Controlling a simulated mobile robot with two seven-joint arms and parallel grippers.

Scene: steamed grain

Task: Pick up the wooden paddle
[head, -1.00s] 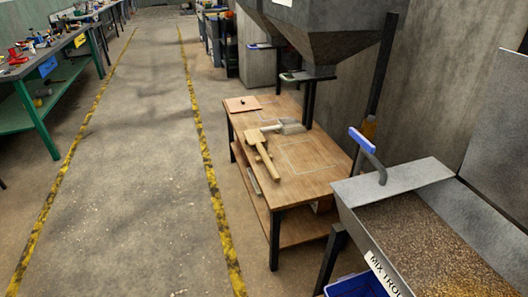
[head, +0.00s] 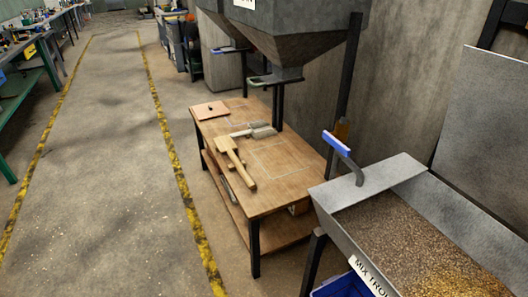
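The wooden paddle (head: 233,159) lies on the wooden table (head: 280,185), near the table's left edge. Its wide end points away from me and its narrow end towards the front. Just behind it, a grey metal scoop (head: 256,131) lies on the same table, close to the paddle's wide end; I cannot tell whether they touch. Neither of my grippers shows in the head view.
A metal trough (head: 335,212) of grain with a blue-handled tool (head: 337,144) stands at the right. A hopper (head: 290,50) hangs over the table's back. A blue bin (head: 345,287) is below the trough. The floor (head: 105,190) left of the table is clear.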

